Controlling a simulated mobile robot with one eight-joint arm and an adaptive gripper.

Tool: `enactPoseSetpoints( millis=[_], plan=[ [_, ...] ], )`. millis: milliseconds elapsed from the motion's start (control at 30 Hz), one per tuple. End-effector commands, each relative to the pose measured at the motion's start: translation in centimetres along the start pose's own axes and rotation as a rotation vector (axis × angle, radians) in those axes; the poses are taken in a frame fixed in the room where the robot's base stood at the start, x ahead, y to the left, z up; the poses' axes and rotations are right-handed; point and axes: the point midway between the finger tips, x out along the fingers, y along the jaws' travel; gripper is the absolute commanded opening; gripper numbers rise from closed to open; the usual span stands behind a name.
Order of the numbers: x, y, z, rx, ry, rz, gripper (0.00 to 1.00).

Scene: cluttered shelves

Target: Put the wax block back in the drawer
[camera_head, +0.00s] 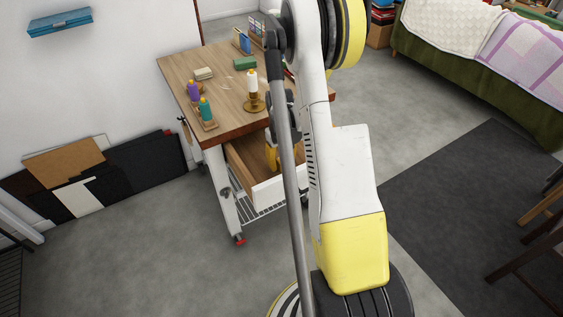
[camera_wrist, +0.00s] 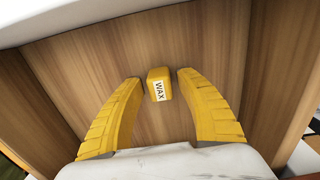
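A yellow wax block (camera_wrist: 158,84) with a white "WAX" label shows in the wrist view, over the wooden floor of the drawer (camera_wrist: 88,50). It lies between the tips of my gripper (camera_wrist: 155,83). The two yellow fingers are spread, with a gap visible on each side of the block. In the head view my gripper (camera_head: 272,157) reaches into the open drawer (camera_head: 240,165) under the workbench. My arm hides part of the drawer there, and I cannot make out the block in that view.
The wooden workbench top (camera_head: 225,105) holds a candle in a brass holder (camera_head: 253,95), a green box (camera_head: 245,62), a beige block (camera_head: 204,73) and small bottles (camera_head: 205,110). Flat panels (camera_head: 100,170) lean on the wall. The grey floor left of the bench is clear.

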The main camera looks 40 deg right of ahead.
Motion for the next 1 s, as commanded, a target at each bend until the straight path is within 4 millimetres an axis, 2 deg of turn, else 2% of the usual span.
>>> enactPoseSetpoints(
  millis=[167,500,600,700,900,1000],
  plan=[
    [-1.2,0.0,0.0,0.000,0.000,0.000,0.42],
    [-8.8,0.0,0.0,0.000,0.000,0.000,0.42],
    [-10.5,0.0,0.0,0.000,0.000,0.000,0.42],
    [-11.6,0.0,0.0,0.000,0.000,0.000,0.42],
    [-12.5,-0.1,0.0,-0.001,0.002,0.000,0.42],
    [-13.8,-1.2,0.1,-0.011,0.018,0.005,0.42]
  ],
)
